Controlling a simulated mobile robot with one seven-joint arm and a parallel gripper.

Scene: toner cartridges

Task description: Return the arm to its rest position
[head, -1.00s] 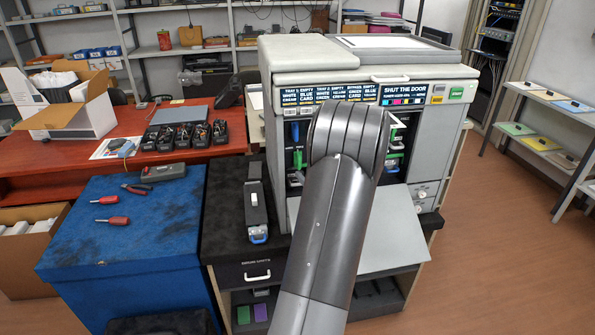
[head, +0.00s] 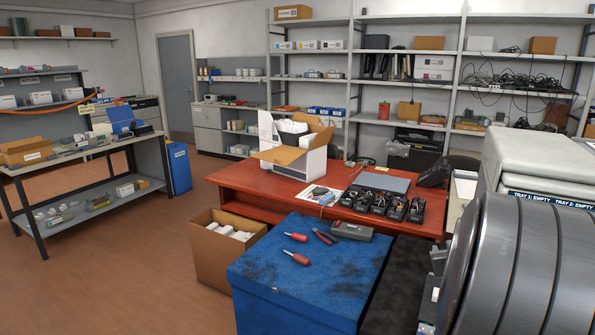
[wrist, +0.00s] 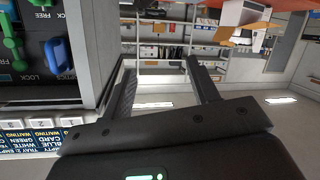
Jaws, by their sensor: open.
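My gripper (wrist: 161,92) shows in the wrist view with its two fingers apart and nothing between them. It is beside the printer's open front (wrist: 40,45), where a green lever (wrist: 14,40) and a blue lever (wrist: 56,52) show at the left. In the head view my arm fills the lower right and hides most of the printer (head: 545,160). The gripper itself is not visible in the head view.
A blue-topped chest (head: 310,275) with screwdrivers, pliers and a grey case stands in front. A red desk (head: 240,180) holds an open carton (head: 292,145) and several black units. An open box (head: 225,250) sits on the floor. Floor at left is clear.

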